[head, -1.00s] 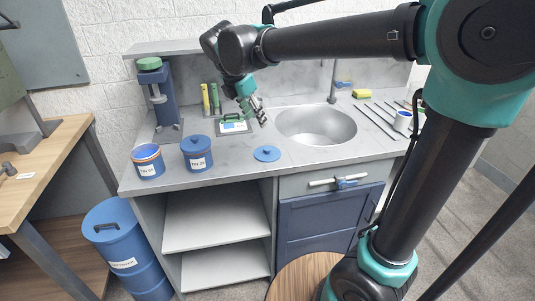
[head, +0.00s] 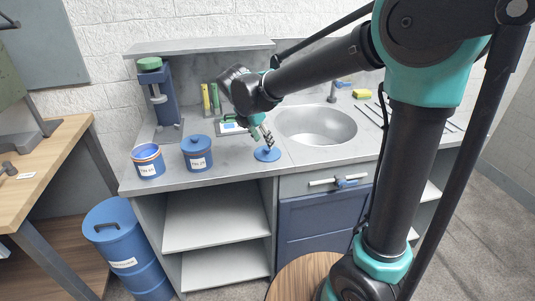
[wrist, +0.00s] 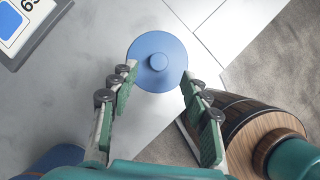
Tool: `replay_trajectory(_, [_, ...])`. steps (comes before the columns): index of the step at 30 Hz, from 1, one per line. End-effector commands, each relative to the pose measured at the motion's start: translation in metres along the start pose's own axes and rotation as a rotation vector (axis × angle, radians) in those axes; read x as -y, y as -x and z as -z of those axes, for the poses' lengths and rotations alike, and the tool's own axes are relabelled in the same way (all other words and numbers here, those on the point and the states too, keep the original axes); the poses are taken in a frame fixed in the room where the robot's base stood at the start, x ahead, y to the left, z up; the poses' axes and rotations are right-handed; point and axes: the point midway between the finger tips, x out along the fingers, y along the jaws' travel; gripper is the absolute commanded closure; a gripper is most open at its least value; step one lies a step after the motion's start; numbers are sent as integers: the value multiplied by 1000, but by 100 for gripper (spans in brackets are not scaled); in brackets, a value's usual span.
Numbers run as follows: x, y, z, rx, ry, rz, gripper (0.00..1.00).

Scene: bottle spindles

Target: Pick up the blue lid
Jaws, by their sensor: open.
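The blue lid (head: 267,155) is a flat round disc lying on the grey counter, left of the sink and near the front edge. In the wrist view the lid (wrist: 148,74) shows a small round knob at its middle. My gripper (head: 266,146) is just above the lid in the head view. In the wrist view my gripper (wrist: 158,78) is open, with one finger on each side of the lid's lower part and nothing held. I cannot tell whether the fingers touch the lid.
A lidded blue pot (head: 197,153) and an open blue pot (head: 148,161) stand left of the lid. A scale (head: 232,126) sits behind, and the round sink (head: 318,125) lies to the right. The counter around the lid is clear.

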Motion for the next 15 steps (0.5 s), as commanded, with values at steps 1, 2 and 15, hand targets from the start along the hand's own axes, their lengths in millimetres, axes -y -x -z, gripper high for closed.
replay_trajectory(1, [0, -6, -1, 0, -1, 1, 53])
replay_trajectory(2, [-1, -10, -1, 0, -2, 1, 53])
replay_trajectory(15, [-1, -48, -2, 0, 0, 1, 53])
